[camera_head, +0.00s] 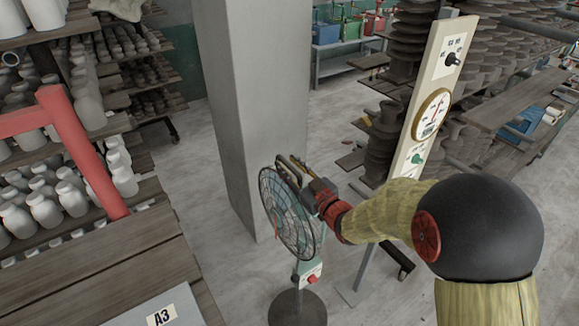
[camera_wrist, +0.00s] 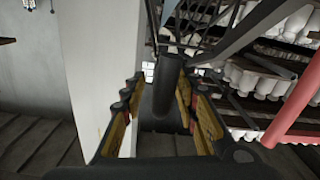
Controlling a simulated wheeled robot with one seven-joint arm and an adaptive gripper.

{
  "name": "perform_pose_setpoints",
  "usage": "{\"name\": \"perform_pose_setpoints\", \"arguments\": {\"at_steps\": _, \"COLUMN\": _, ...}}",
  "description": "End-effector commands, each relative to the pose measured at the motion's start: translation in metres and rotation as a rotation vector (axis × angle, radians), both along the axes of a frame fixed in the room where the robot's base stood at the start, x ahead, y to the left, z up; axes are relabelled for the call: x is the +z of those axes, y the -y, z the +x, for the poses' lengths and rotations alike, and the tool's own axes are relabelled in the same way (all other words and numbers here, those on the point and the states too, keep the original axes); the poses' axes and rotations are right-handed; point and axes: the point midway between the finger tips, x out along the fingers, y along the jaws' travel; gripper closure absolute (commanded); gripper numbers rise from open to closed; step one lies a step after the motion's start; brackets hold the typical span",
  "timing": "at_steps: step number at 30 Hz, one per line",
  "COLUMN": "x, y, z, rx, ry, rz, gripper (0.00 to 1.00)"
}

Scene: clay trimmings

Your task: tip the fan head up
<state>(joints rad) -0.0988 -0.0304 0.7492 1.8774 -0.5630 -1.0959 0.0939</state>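The fan (camera_head: 288,213) stands on the floor in the head view, its round wire cage tilted, on a short post with a pale control box with a red knob (camera_head: 312,279) and a dark round base (camera_head: 298,309). My gripper (camera_head: 288,164) is at the upper back of the fan head, partly behind the cage. In the wrist view, my gripper (camera_wrist: 163,82) has its yellow-padded fingers apart, one on each side of a dark upright bar (camera_wrist: 167,82). A gap shows on the left of the bar; contact on the right cannot be told.
A grey pillar (camera_head: 250,110) stands close behind the fan. A tall panel with a dial (camera_head: 432,113) stands to the right. Pottery shelves and a red rail (camera_head: 80,150) are at left, with a wooden bench (camera_head: 120,265) in front. Open floor lies beyond.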

Motion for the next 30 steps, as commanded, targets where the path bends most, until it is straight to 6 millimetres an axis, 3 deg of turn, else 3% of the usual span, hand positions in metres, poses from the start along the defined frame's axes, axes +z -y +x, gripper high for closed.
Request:
{"name": "perform_pose_setpoints", "arguments": {"at_steps": 3, "x": 0.0002, "y": 0.0001, "z": 0.0, "rx": 0.0, "ry": 0.0, "rz": 0.0, "gripper": 0.7}}
{"name": "perform_pose_setpoints", "arguments": {"at_steps": 19, "x": 0.0004, "y": 0.0004, "z": -0.0001, "rx": 0.0, "ry": 0.001, "rz": 0.001, "gripper": 1.0}}
{"name": "perform_pose_setpoints", "arguments": {"at_steps": 30, "x": 0.0004, "y": 0.0003, "z": -0.0002, "rx": 0.0, "ry": 0.001, "rz": 0.0, "gripper": 1.0}}
